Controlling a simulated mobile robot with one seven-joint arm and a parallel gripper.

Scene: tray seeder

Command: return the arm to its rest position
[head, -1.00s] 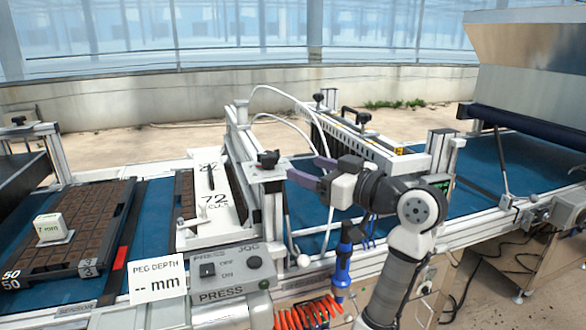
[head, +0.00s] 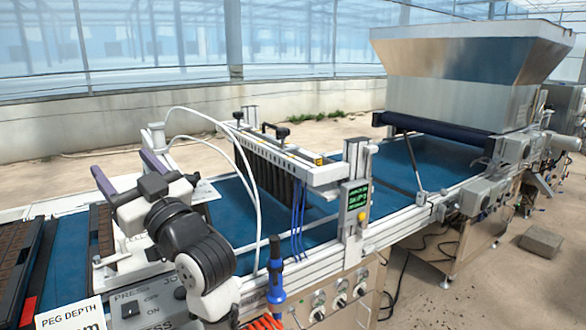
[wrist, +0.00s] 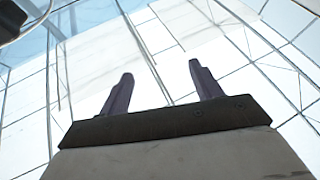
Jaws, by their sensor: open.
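My gripper (head: 128,176) is in the left part of the head view, raised above the machine's left end. Its two purple-grey fingers are apart with nothing between them, pointing up and to the left. In the wrist view the open fingers (wrist: 160,92) stand against the bright greenhouse roof panes. My arm is folded in front of the press control box (head: 140,308) and hides part of it and of the frame behind.
A blue conveyor belt (head: 405,172) runs to a metal hopper (head: 455,70) at the right. A dark tray (head: 18,260) lies at far left. A frame with a small green display (head: 357,199) and a blue-handled tool (head: 275,270) stand right of my arm.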

